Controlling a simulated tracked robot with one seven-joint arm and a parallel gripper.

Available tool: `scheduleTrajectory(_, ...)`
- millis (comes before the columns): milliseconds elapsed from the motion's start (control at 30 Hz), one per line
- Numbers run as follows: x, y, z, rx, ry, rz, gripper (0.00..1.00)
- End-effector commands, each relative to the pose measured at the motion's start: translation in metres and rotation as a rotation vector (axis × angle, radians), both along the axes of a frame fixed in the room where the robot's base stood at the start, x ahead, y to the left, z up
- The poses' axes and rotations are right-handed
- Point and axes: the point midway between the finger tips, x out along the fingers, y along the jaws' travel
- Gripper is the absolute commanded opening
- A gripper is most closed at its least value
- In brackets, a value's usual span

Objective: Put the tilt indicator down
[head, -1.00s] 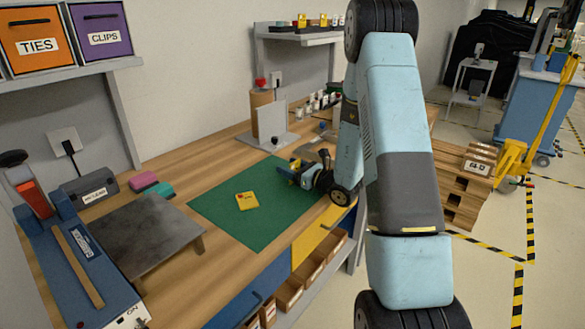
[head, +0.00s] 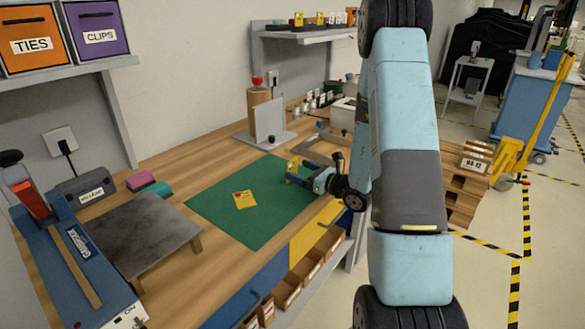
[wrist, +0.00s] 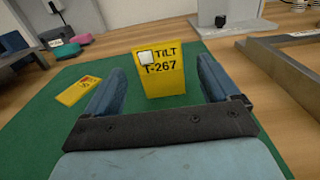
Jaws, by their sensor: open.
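The tilt indicator (wrist: 164,72) is a yellow block with a white square and the marking "TILT T-267". In the wrist view it stands upright on the green mat (wrist: 120,115), between and just beyond the fingers of my gripper (wrist: 163,95). The jaws are open, with a gap on each side of it. In the head view the tilt indicator (head: 292,165) shows small at the mat's far right part, by my gripper (head: 297,176). A second yellow piece (head: 244,200) lies flat on the mat (head: 235,225), to the left in the wrist view (wrist: 77,90).
A grey metal plate (head: 140,235) and a blue sealer (head: 75,250) stand at the left. A grey stand (head: 268,125) is behind the mat. A grey frame (wrist: 285,50) lies close on the right in the wrist view.

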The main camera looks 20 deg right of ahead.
Motion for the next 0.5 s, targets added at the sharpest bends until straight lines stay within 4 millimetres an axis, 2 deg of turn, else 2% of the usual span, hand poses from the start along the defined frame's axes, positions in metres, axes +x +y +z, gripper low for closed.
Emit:
scheduleTrajectory(200, -0.032, -0.024, 0.0, 0.001, 0.002, -0.003, 0.89)
scheduleTrajectory(500, -0.052, -0.035, 0.003, -0.004, -0.003, 0.01, 0.89)
